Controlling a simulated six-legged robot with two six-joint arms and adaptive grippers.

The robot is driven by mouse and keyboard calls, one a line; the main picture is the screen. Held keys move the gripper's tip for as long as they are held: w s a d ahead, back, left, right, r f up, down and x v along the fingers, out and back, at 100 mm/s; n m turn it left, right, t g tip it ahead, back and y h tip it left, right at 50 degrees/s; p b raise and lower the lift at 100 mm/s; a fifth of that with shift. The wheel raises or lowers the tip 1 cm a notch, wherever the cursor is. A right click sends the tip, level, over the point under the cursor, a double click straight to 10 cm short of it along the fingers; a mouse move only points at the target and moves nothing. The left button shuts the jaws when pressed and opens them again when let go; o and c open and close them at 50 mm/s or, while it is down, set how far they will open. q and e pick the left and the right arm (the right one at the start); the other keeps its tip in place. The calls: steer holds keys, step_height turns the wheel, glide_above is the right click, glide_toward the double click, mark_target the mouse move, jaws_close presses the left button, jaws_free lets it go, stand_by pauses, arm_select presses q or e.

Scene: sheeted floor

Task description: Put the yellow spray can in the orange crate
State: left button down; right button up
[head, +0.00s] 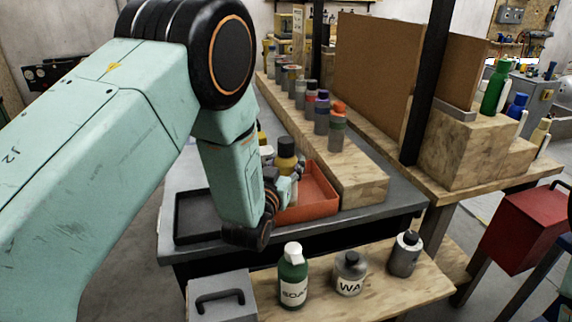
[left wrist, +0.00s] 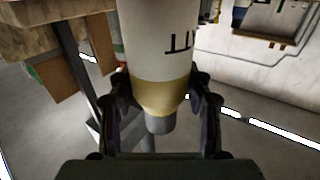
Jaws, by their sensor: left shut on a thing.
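The yellow spray can (head: 287,162) has a dark cap and is partly hidden by my left gripper (head: 288,183) in the head view. In the left wrist view, the can (left wrist: 158,55) has a pale body with dark lettering, a yellow band and a grey end. The fingers of my left gripper (left wrist: 160,88) are shut around it from both sides. The orange crate (head: 318,188) lies on the grey table just behind and right of the gripper. The can appears at the crate's left side; its exact height above it is unclear. My right gripper is not in view.
A black tray (head: 190,218) sits left of the crate. A wooden block (head: 345,160) with several bottles borders the crate's right side.

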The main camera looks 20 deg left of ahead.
arm_select(q)
steer(key=c, duration=0.7)
jaws_free()
steer(key=shift+d, duration=0.15)
steer(key=shift+c, duration=0.2)
steer(key=shift+o, duration=0.8)
steer(key=shift+f, duration=0.15)
steer(key=shift+r, duration=0.35)
steer(key=s, duration=1.2)
steer(key=shift+f, duration=0.15)
